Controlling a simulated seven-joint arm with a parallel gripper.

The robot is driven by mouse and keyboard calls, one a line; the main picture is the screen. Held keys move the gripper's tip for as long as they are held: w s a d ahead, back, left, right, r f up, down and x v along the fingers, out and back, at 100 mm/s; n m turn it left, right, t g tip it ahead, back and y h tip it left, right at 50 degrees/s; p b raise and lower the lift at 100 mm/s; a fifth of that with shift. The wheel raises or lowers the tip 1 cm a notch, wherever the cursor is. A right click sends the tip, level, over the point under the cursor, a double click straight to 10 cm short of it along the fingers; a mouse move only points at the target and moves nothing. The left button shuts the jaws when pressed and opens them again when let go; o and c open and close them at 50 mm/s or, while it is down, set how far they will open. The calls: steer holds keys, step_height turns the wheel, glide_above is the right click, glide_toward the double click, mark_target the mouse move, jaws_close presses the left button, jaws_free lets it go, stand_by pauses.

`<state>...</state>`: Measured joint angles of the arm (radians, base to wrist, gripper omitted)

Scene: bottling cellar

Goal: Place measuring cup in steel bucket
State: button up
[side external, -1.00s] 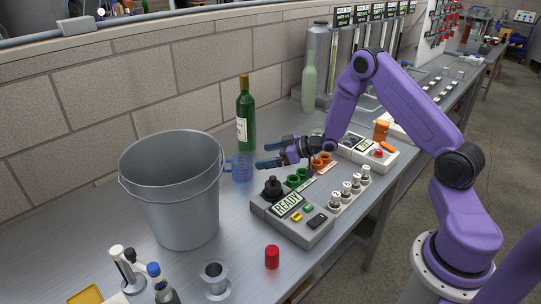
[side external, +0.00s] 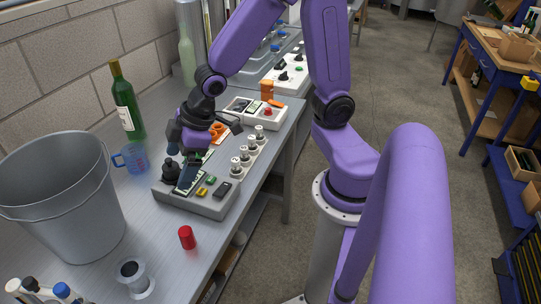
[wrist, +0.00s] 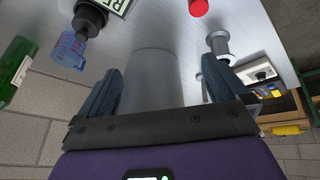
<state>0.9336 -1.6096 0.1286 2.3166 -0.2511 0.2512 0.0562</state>
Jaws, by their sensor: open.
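The blue transparent measuring cup (side external: 133,158) stands upright on the steel bench, just right of the bucket, its handle toward the bucket. In the wrist view the cup (wrist: 70,48) is at upper left, outside the left finger. The large steel bucket (side external: 62,200) stands at the left; its grey wall (wrist: 152,75) shows between my fingers in the wrist view. My gripper (side external: 186,157) is open and empty, above the control box and right of the cup. Its blue-grey fingers (wrist: 164,72) are spread wide.
A green wine bottle (side external: 126,100) stands behind the cup. The control box (side external: 205,200) with its black knob (side external: 170,171) is right of the cup. A red cap (side external: 187,237) and a metal flanged spool (side external: 133,277) stand in front. Small bottles stand at lower left.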

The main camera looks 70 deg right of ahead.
steer(key=s+d+r+n+g+h, duration=0.1)
steer(key=s+d+r+g, duration=0.1)
steer(key=s, duration=1.2)
steer(key=shift+r+n+g, duration=0.35)
steer(key=shift+n+g, duration=0.05)
steer(key=shift+g, duration=0.1)
steer(key=shift+n+g+h, duration=0.4)
steer(key=shift+g+h, duration=0.1)
steer(key=shift+h, duration=0.1)
steer(key=s, duration=0.1)
steer(key=s+d, duration=0.1)
steer(key=s, duration=0.2)
steer(key=shift+s+d+r, duration=0.1)
steer(key=shift+d+r, duration=0.2)
steer(key=shift+d, duration=0.1)
steer(key=shift+c, duration=0.3)
steer(key=shift+s+d, duration=0.25)
steer(key=shift+s, duration=0.15)
steer(key=c, duration=0.6)
steer(key=shift+s, duration=0.15)
steer(key=c, duration=0.4)
steer(key=shift+o, duration=0.2)
